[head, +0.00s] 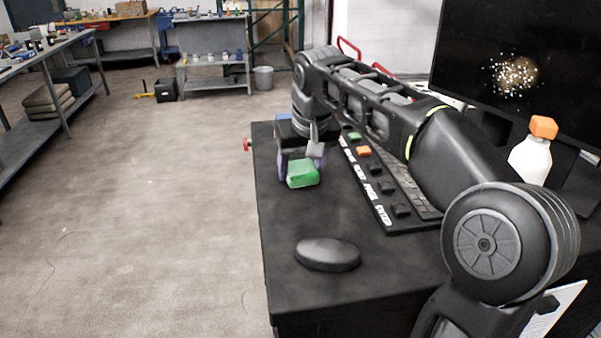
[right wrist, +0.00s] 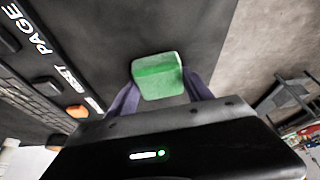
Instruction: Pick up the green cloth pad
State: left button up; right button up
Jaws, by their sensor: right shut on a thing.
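The green cloth pad (head: 303,174) is a small block-like piece near the left edge of the black desk in the head view. It also shows in the right wrist view (right wrist: 158,76), between the two purple-grey fingers. My right gripper (head: 297,168) is shut on the pad, with a finger on each side of it. The gripper hides part of the pad's far side. I cannot tell whether the pad touches the desk. My left gripper is not in view.
The black desk (head: 300,226) holds a dark mouse (head: 327,254) in front and a control keyboard (head: 384,192) to the right. A white bottle with an orange cap (head: 531,158) stands by the black monitor (head: 520,65). Open floor lies left of the desk.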

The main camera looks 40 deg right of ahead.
aim_at(297, 162)
jog(key=c, duration=0.4)
jog(key=shift+r, duration=0.1)
jog(key=shift+c, duration=0.2)
notch_tip(297, 162, up, 4)
jog(key=shift+r, duration=0.2)
notch_tip(297, 162, up, 5)
jog(key=p, duration=0.3)
jog(key=shift+r+p, duration=0.25)
jog(key=shift+p, duration=0.25)
